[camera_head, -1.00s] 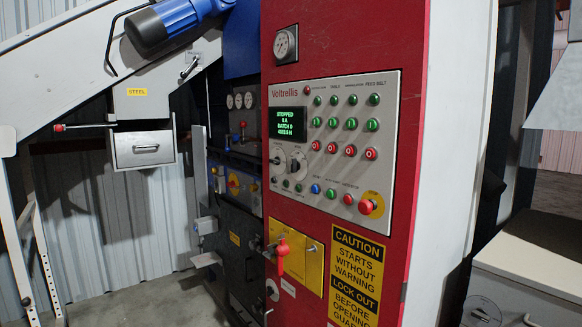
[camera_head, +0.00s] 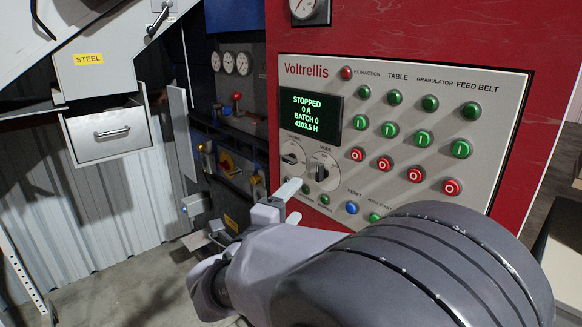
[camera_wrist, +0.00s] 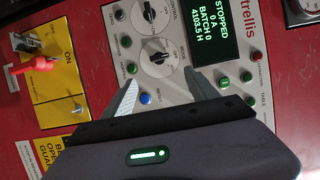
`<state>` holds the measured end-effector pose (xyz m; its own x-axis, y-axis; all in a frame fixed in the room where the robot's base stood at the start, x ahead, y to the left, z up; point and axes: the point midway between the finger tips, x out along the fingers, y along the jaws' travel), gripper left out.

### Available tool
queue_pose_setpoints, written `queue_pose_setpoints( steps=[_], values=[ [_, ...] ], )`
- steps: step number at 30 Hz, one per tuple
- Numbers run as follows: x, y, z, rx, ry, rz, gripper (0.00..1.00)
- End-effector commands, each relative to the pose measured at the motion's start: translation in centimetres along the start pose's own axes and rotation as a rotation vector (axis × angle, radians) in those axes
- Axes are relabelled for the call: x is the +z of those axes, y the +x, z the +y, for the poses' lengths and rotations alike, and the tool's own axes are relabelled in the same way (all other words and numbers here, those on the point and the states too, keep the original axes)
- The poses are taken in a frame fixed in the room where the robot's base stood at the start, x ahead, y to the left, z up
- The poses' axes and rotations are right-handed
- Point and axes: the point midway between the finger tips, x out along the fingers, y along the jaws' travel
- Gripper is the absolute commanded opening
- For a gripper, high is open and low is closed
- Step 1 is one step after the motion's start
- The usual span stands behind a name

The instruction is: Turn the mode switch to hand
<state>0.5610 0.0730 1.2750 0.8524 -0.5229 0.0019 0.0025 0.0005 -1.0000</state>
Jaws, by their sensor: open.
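The mode switch (camera_head: 321,172) is a black rotary knob on a pale round dial on the control panel, below the green display. Its handle looks close to upright in the head view; its position words are too small to read. It also shows in the wrist view (camera_wrist: 158,58), just beyond and between my fingers. My gripper (camera_head: 280,202) is open and empty, below and left of the switch in the head view. In the wrist view the two fingers (camera_wrist: 162,95) stand apart, pointing at the panel. I see no contact with the knob.
A second black knob (camera_head: 292,157), the control switch, sits beside the mode switch. A blue reset button (camera_head: 352,208) and green and red buttons are close by. The display (camera_head: 310,115) reads STOPPED. A red handle (camera_wrist: 38,64) on a yellow plate shows in the wrist view.

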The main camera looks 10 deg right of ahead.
Motion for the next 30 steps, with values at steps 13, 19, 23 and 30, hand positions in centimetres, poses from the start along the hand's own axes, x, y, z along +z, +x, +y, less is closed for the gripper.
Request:
queue_pose_setpoints(
  steps=[13, 19, 23, 30],
  values=[
    [-0.2, 12.4, 0.0, 0.0, 0.0, 0.002, 0.68],
    [-0.1, 14.3, 0.0, 0.001, 0.0, 0.0, 0.68],
    [-0.1, 14.5, 0.0, 0.001, -0.001, -0.001, 0.68],
    [-0.1, 14.5, 0.0, 0.001, -0.001, -0.001, 0.48]
  ],
)
